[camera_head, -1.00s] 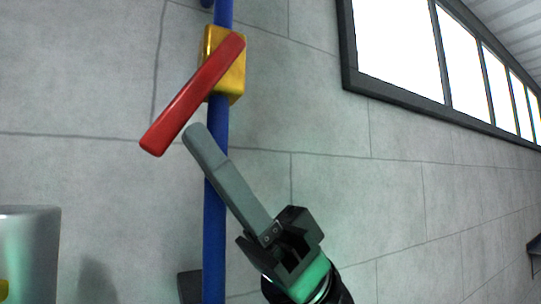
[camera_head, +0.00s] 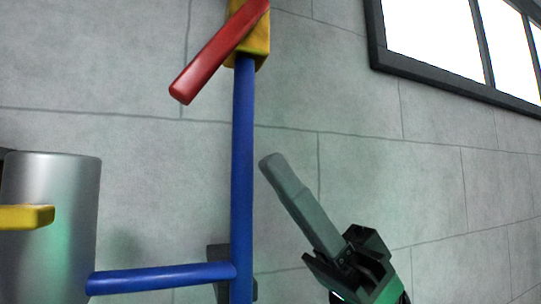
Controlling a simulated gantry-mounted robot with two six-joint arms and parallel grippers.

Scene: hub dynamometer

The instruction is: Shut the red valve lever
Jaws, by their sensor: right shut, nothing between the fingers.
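The red valve lever (camera_head: 214,57) slants from upper right to lower left across a yellow valve body (camera_head: 262,47) at the top of the view. The valve sits on a vertical blue pipe (camera_head: 243,165). The lever's upper end touches the picture's top edge. My right gripper (camera_head: 270,163) is shut and empty. It points up and left, to the right of the blue pipe and below the lever, apart from it in the picture. My left gripper is not in view.
A grey metal cylinder (camera_head: 65,185) stands at the left, with a yellow bar (camera_head: 25,217) in front of it. A horizontal blue pipe (camera_head: 160,279) joins the vertical one low down. The grey wall (camera_head: 400,170) with a window (camera_head: 435,35) lies behind.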

